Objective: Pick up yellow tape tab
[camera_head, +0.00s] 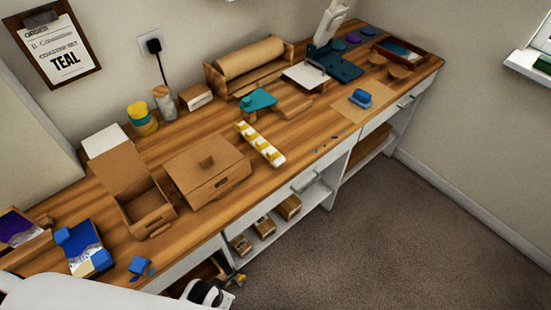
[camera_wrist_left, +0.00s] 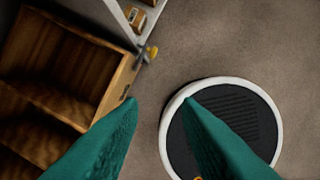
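The strip is not visible in the left wrist view. My left arm enters the head view at the lower left, low beside the bench front and well away from the strip. In the left wrist view, my left gripper (camera_wrist_left: 160,106) shows two teal fingers spread apart with nothing between them, above the floor.
An open cardboard box (camera_head: 147,207) and a closed cardboard box (camera_head: 207,168) stand left of the strip. A teal piece (camera_head: 259,100) on a stand is behind it. A wooden drawer or shelf unit (camera_wrist_left: 62,70) with compartments is beside my left gripper.

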